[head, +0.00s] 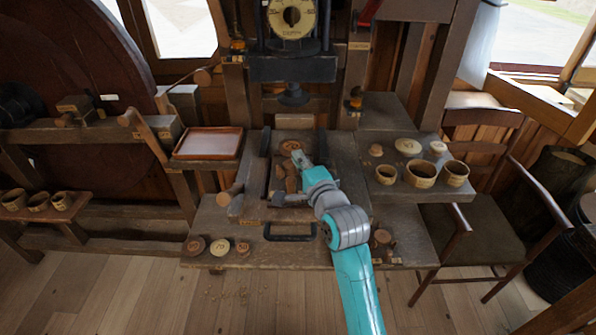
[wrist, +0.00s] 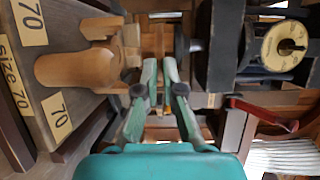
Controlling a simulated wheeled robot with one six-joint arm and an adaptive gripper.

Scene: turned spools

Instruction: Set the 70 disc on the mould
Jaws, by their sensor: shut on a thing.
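My gripper (head: 299,157) is over the middle of the press bench. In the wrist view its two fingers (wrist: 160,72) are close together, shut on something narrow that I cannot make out. A rounded turned wooden piece (wrist: 72,70) stands beside them, next to labels reading 70 (wrist: 57,110); I cannot tell if it is the mould. In the head view a round brown piece (head: 290,146) lies just behind the fingertips. A cream disc (head: 220,246), its mark seemingly 70, lies at the bench front between a dark disc (head: 195,245) and a small one (head: 243,248).
The press head (head: 293,95) hangs behind my gripper below a dial (head: 292,15). The right shelf holds several cups (head: 421,174) and discs, among them a pale one (head: 408,146). A shallow tray (head: 208,158) is at left. A black handle (head: 289,237) crosses the bench front.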

